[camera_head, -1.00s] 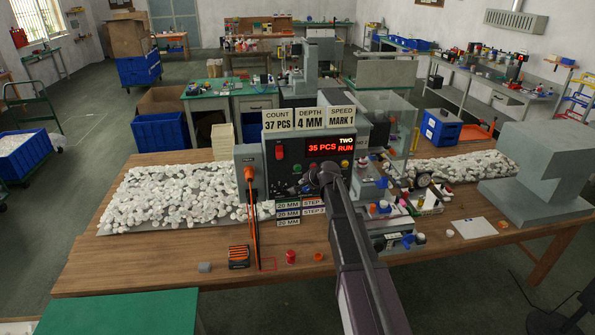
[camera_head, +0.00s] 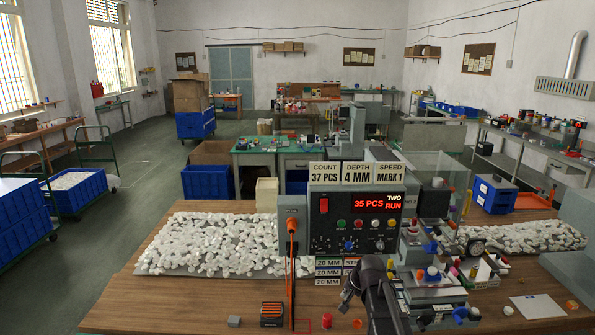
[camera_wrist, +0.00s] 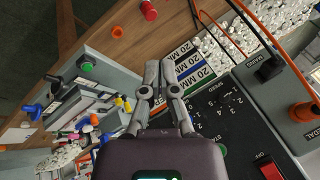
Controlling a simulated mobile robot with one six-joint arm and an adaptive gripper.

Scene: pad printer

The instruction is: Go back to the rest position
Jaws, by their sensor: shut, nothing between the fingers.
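My gripper (camera_wrist: 160,88) shows in the wrist view with its two fingers together and nothing between them. It hangs in front of the pad printer's black control panel (camera_wrist: 222,110) and the strip of "20 MM" labels (camera_wrist: 188,70). The red display reads "35 PCS" and "TWO RUN".
The wooden table (camera_head: 190,290) carries a wide heap of white pieces (camera_head: 215,245) at left and another heap (camera_head: 525,237) at right. A red cap (camera_head: 327,321) and an orange ring (camera_head: 357,323) lie near the front. A grey block stands at the right edge.

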